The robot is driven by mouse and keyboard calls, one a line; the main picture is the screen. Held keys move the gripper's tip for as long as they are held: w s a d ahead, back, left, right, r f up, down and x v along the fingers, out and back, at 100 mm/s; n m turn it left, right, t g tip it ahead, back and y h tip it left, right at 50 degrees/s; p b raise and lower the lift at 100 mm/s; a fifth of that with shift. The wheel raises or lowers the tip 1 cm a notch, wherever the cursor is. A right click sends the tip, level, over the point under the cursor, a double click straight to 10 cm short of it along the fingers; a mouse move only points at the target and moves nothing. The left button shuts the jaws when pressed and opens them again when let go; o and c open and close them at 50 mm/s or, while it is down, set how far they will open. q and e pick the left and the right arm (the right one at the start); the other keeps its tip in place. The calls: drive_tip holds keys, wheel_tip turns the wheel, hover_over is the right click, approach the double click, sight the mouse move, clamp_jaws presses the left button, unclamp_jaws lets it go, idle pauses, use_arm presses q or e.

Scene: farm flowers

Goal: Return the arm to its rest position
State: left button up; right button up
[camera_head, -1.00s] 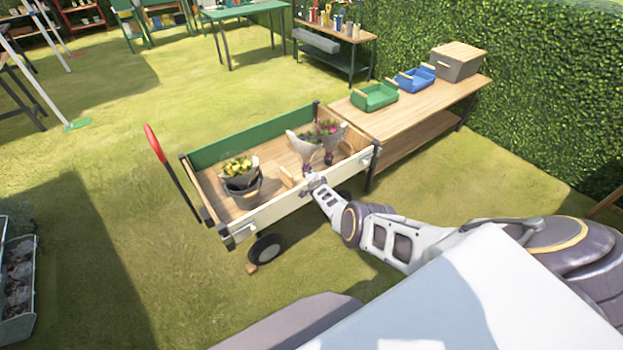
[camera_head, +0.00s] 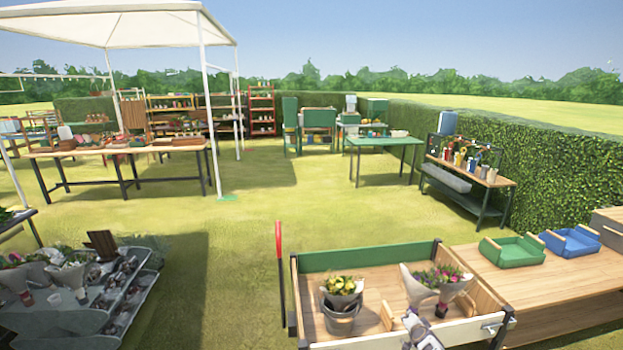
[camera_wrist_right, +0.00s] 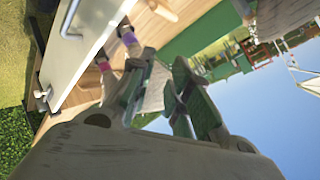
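My right gripper (camera_head: 411,320) is at the near side of the wooden cart (camera_head: 370,259), low in the head view. In the right wrist view its two dark green fingers (camera_wrist_right: 160,88) stand apart, and nothing is clearly held between them. Two paper-wrapped bouquets, a left one (camera_head: 417,290) and a right one (camera_head: 453,287), stand in the cart just beyond the gripper. Their stems with pink and purple ties show beside the fingers in the wrist view. Only a short end of my right arm shows in the head view. My left gripper is out of view.
A grey bucket (camera_head: 341,322) with a yellow-flowered bouquet (camera_head: 342,286) stands in the cart. A wooden table with a green tray (camera_head: 512,252) and a blue tray (camera_head: 571,242) adjoins the cart's right. A flower stand (camera_head: 75,300) is at left. Open grass lies behind the cart.

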drive_tip(key=s+a+f+n+g+y+b, duration=0.15)
drive_tip(key=s+a+f+n, duration=0.45)
drive_tip(key=s+f, duration=0.75)
drive_tip(key=s+a+f+n+g+b, duration=0.1)
drive_tip(key=s+a+f+n+g, duration=0.25)
drive_tip(key=s+f+n, duration=0.7)
drive_tip(key=s+a+f+g, duration=0.1)
drive_tip(key=s+f, duration=0.4)
drive_tip(key=s, duration=1)
drive_tip(key=s+a+f+m+g+b, duration=0.1)
drive_tip(key=s+f, duration=0.4)
drive_tip(key=s, duration=1.1)
drive_tip(key=s+f+m+g, duration=0.1)
drive_tip(key=s+f+g, duration=0.2)
drive_tip(key=s, duration=1.3)
wheel_tip(320, 180, down, 2)
drive_tip(key=shift+a+f+b, duration=0.15)
drive_tip(key=shift+a+b, duration=0.15)
drive_tip(key=shift+a, duration=0.1)
drive_tip(key=shift+s, duration=0.25)
